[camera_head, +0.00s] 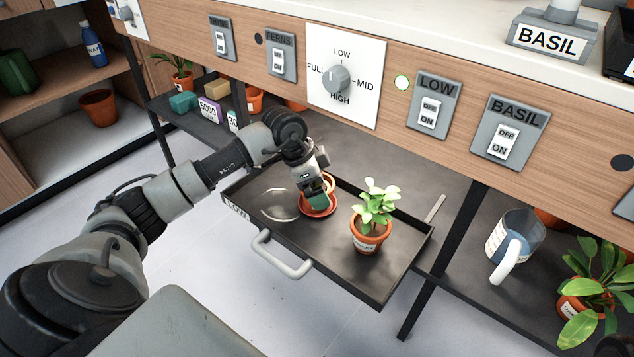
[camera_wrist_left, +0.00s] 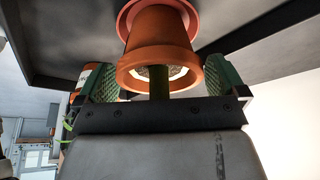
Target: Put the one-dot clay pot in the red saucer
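The clay pot (camera_head: 328,183) is empty of any visible plant and is mostly behind my left gripper (camera_head: 318,192) in the head view. In the left wrist view the pot (camera_wrist_left: 160,40) has its wide rim toward me and its base at the red saucer (camera_wrist_left: 192,15). The red saucer (camera_head: 319,209) lies on the dark pulled-out tray (camera_head: 300,250). The pot looks to stand in the saucer, though contact is hidden. The green finger pads (camera_wrist_left: 160,82) lie on both sides of the rim with no clear gap. No dots are visible. My right gripper is not in view.
A leafy potted plant (camera_head: 369,236) stands on the tray to the right of the saucer. A faint clear round dish (camera_head: 279,205) is to the left. The tray's handle (camera_head: 283,256) faces front. A switch panel (camera_head: 344,76) overhangs behind. A jug (camera_head: 514,244) stands on the right shelf.

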